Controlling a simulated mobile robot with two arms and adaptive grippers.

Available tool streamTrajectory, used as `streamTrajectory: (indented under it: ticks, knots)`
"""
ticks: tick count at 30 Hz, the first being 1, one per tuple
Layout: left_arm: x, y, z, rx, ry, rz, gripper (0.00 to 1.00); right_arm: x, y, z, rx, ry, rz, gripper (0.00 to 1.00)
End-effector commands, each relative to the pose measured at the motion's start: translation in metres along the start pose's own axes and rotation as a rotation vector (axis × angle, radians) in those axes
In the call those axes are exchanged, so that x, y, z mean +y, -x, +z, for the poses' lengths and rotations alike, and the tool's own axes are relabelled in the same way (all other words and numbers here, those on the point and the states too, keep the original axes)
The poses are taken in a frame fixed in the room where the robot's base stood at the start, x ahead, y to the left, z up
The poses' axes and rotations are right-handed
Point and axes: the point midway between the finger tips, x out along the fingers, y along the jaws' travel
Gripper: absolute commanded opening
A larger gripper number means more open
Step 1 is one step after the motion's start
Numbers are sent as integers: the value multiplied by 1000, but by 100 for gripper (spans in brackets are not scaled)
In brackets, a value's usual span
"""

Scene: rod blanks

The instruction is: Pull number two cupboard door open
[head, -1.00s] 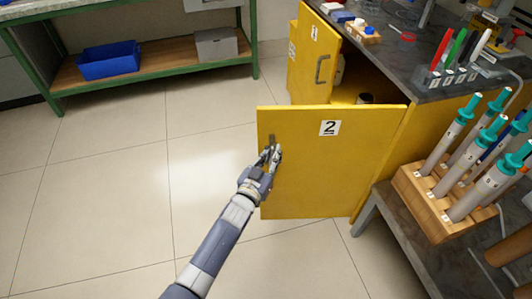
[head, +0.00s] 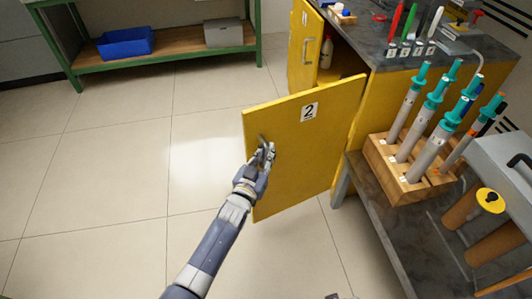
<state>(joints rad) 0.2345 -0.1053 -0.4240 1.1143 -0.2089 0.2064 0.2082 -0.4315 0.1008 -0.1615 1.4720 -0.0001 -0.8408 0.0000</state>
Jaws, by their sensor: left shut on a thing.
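The yellow number two cupboard door (head: 300,150) stands open, swung out from the yellow cupboard under the dark worktop. It bears a white label with a 2 (head: 310,112). My left gripper (head: 264,150) is shut on the door's handle (head: 262,140) near its free left edge; the fingers hide part of the handle.
The number one door (head: 305,45) also stands open behind, with a bottle (head: 327,52) inside the cupboard. A wooden rack (head: 400,178) of teal-topped tools stands right on a low grey bench. A green-framed shelf with a blue bin (head: 125,42) is far left. Tiled floor at left is clear.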

Motion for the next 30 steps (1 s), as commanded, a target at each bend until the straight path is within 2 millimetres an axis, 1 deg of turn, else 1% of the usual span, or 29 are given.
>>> streamTrajectory:
  ticks: [1,14,15,18,27,30]
  knots:
    - [-8,2,4,-6,-6,-11,0,0,0,-1,2,0,-1,30]
    - [-7,3,5,-8,-3,-9,0,-2,0,-4,6,0,-3,30]
    - [-7,3,5,-8,-3,-9,14,-2,0,-4,6,0,-3,30]
    - [-7,2,5,-9,-3,-9,34,-2,0,-3,4,0,-3,30]
    - [-4,1,3,-4,-2,-4,34,-4,-1,-1,-2,0,-5,30]
    - [-4,4,2,-3,-2,-4,34,-4,-1,-1,-2,0,-5,30]
